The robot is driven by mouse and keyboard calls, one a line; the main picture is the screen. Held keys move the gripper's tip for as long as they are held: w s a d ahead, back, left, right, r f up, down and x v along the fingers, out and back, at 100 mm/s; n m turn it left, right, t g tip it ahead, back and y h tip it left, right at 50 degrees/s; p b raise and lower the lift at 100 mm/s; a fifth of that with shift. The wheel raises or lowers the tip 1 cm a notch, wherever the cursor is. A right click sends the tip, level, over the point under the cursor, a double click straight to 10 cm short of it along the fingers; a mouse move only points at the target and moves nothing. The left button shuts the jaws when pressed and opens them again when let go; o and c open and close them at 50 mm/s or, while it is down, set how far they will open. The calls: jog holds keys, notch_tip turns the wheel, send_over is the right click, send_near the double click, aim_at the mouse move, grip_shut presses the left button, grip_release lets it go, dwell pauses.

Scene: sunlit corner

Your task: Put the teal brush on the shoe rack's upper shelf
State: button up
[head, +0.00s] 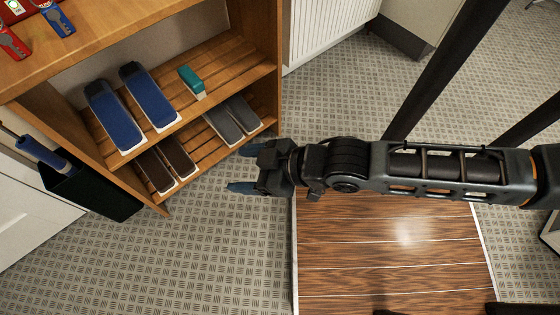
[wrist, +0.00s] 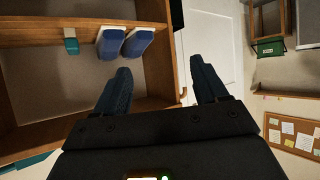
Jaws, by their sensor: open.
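The teal brush (head: 190,78), with a pale lower part, rests on the shoe rack's upper slatted shelf (head: 226,66), to the right of a pair of blue shoes (head: 148,97). It also shows in the wrist view (wrist: 71,44), left of the blue shoes (wrist: 110,42). The shoe rack (head: 259,35) is a wooden unit. My gripper (head: 243,168) is open and empty, with dark blue fingers, out in front of the rack and apart from the brush. Its two spread fingers also show in the wrist view (wrist: 162,84).
Brown shoes (head: 180,157) and grey shoes (head: 222,126) sit on the lower shelf. Red and blue items lie on the rack's top (head: 90,30). A black bin (head: 97,195) holding a blue-handled item stands left. A white radiator (head: 325,28) is behind. Patterned floor (head: 190,260) is clear.

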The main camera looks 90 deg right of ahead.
jog(key=s+a+r+n+t+y, duration=0.1)
jog(key=s+a+r, duration=0.2)
jog(key=r, duration=0.3)
jog(key=s+a+r+n+t+y, duration=0.1)
jog(key=s+a+r+t, duration=0.1)
jog(key=r, duration=0.5)
jog(key=shift+s+a+r+t+y, duration=0.3)
jog(key=shift+s+a, duration=0.3)
jog(key=shift+s, duration=0.25)
